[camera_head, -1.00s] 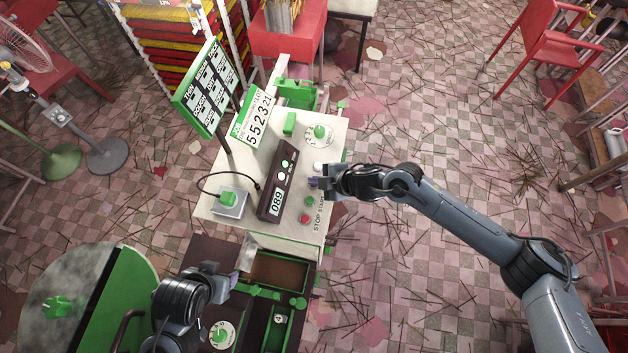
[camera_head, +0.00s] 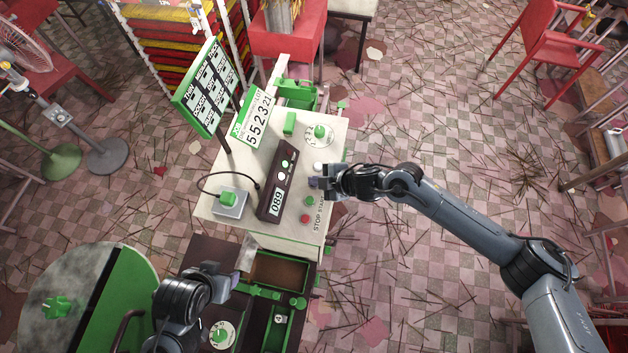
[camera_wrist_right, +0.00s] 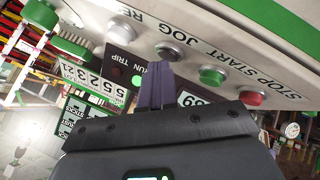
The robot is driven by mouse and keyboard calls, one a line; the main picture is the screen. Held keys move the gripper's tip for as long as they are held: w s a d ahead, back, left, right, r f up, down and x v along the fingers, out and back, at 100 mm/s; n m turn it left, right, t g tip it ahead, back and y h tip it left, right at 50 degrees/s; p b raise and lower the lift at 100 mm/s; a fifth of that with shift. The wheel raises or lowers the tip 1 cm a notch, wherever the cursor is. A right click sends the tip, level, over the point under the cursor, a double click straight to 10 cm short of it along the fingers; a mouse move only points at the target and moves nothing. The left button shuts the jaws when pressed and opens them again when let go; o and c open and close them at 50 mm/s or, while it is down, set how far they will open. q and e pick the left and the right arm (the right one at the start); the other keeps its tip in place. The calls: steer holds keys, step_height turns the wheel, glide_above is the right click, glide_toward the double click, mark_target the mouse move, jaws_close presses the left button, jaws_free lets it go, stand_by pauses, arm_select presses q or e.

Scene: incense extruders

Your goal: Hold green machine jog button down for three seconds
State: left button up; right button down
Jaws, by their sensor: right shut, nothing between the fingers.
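The machine's cream control top (camera_head: 262,225) carries a row of buttons along its right edge. The jog button (camera_wrist_right: 170,50) is grey, beside the JOG lettering in the right wrist view; my gripper hides it in the head view. My right gripper (camera_head: 314,183) has its fingers (camera_wrist_right: 155,72) shut and empty, with the tips right at the jog button. I cannot tell whether they touch it. The green start button (camera_head: 309,201) and red stop button (camera_head: 305,218) sit beside it. My left gripper (camera_head: 234,281) is low over the machine's front, its opening unclear.
A white button (camera_head: 318,166) lies just beyond the jog button. A dark counter box (camera_head: 275,190) and a green-faced number sign (camera_head: 256,117) stand on the top. A board on a post (camera_head: 207,88) rises at left. The floor to the right is open, with scattered sticks.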

steer(key=shift+r, duration=0.1)
steer(key=shift+r+p, duration=0.55)
steer(key=shift+p, duration=0.1)
steer(key=shift+r, duration=0.3)
steer(key=shift+p, duration=0.3)
steer(key=shift+r+p, duration=0.4)
steer(key=shift+r, duration=0.15)
step_height(320, 180, up, 4)
steer(key=p, duration=0.3)
steer(key=shift+s+a, duration=0.1)
